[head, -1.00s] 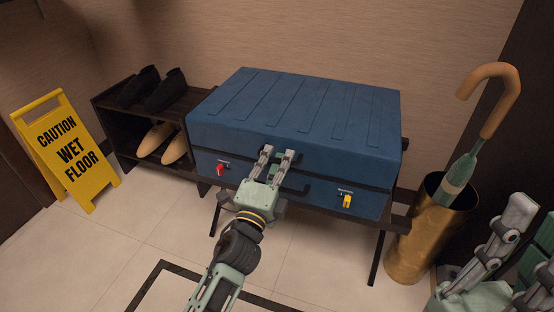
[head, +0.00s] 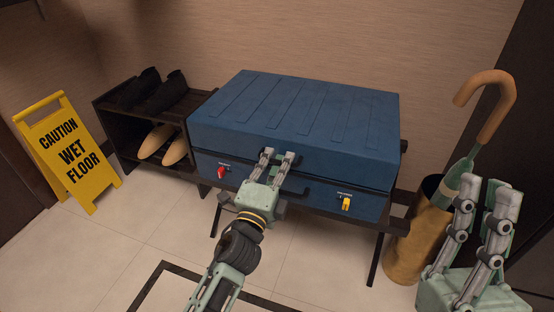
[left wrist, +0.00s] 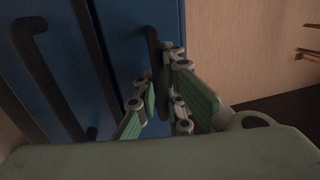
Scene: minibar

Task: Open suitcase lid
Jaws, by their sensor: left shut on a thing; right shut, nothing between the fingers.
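The blue suitcase (head: 300,115) lies flat on a dark rack, its ribbed lid down over the base. A red latch (head: 222,172) is at the front left and a yellow latch (head: 346,203) at the front right. My left gripper (head: 279,156) is at the middle of the front, shut on the upper dark handle, on the lid. In the left wrist view this lid handle (left wrist: 153,45) passes between the fingers. A second, lower handle (left wrist: 45,75) is free beside it. My right gripper (head: 484,188) is raised at the right, shut and empty, away from the suitcase.
A brass stand (head: 415,240) with a wooden-handled umbrella (head: 490,105) stands between the suitcase and my right gripper. A shoe rack (head: 115,130) with shoes and a yellow wet-floor sign (head: 68,150) are at the left. A wall is close behind.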

